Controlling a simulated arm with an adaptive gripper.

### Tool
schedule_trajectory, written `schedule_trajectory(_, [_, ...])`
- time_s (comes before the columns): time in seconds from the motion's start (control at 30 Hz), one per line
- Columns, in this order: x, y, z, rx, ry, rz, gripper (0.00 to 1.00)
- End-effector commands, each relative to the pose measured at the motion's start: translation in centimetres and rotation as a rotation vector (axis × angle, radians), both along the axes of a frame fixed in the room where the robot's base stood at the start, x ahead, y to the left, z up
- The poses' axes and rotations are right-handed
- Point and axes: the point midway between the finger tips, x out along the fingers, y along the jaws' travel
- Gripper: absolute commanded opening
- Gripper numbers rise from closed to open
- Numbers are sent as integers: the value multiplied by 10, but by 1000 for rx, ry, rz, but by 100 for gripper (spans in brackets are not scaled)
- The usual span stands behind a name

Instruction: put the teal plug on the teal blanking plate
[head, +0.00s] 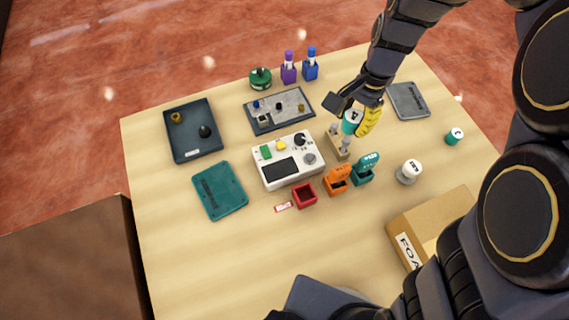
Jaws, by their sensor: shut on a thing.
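My gripper (356,117), with a yellow finger on its right side, is shut on a small teal cylinder with a pale top, which looks like the teal plug (351,122). It is held by the wooden block with grey posts; I cannot tell if it touches the block. The teal blanking plate (219,190) appears to be the flat teal plate lying at the left front, with nothing on it. My gripper is well to the right of it and farther back. The fingers partly hide the held piece.
A white control box (287,160) stands between gripper and teal plate. The wooden block (338,145), orange holder (337,181), teal holder (364,170) and red box (304,195) are near it. A dark tray (193,148) lies behind the plate. Another teal cylinder (454,137) stands right.

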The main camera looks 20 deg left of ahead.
Motion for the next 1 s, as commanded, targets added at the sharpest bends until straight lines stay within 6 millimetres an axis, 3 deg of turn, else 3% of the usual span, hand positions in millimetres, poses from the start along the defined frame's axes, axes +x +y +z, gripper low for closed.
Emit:
schedule_trajectory(0.03, [-16,21,1,0,-1,73,3])
schedule_trajectory(0.2, [-74,69,0,-2,-1,289,3])
schedule_trajectory(0.33, [-120,93,-1,-5,-4,447,3])
schedule_trajectory(0.5, [-171,108,-3,-10,-4,616,3])
schedule_trajectory(0.77, [-219,112,-5,-13,-13,778,3])
schedule_trajectory(1.0, [-215,112,-45,-16,-8,764,3])
